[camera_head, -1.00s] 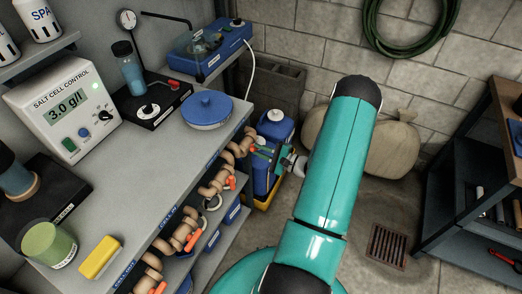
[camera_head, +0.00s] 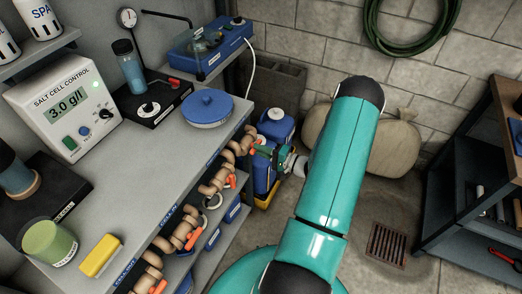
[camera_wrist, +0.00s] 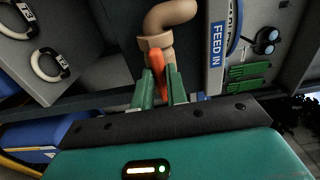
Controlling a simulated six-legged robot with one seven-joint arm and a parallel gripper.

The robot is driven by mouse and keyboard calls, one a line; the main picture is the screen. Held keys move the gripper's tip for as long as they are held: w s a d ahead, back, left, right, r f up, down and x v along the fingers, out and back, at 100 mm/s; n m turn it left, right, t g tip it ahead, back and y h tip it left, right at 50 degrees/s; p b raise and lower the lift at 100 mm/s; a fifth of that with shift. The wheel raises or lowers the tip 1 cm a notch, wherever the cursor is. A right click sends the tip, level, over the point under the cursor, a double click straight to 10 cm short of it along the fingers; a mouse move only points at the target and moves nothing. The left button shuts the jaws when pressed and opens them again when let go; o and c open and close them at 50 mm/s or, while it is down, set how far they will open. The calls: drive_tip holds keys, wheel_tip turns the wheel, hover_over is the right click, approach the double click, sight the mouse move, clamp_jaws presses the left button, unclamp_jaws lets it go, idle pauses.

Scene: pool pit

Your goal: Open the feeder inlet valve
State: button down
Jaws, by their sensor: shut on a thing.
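The feeder inlet valve has an orange handle (camera_wrist: 156,60) on a tan pipe (camera_wrist: 165,41), beside a blue "FEED IN" label (camera_wrist: 217,45) in the wrist view. My gripper (camera_wrist: 160,84) is shut on the orange handle, with one green finger on each side of it. The handle points along the fingers and hides part of the valve body. In the head view my gripper (camera_head: 276,154) is at the far end of the shelf's pipe row, and the orange handle (camera_head: 257,143) shows small beside it. My arm hides the space to the right.
Other tan valves with orange handles (camera_head: 194,239) line the grey bench's front edge (camera_head: 120,240). A blue container (camera_head: 276,124) stands close behind my gripper. A dark shelf unit (camera_head: 470,190) is at right, with clear floor around the drain (camera_head: 387,245).

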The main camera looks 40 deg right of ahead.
idle(0.3)
drive_tip(key=c, duration=1.4)
unclamp_jaws()
drive_tip(key=v, duration=1.3)
drive_tip(key=shift+s, duration=0.4)
drive_tip(key=shift+r, duration=0.1)
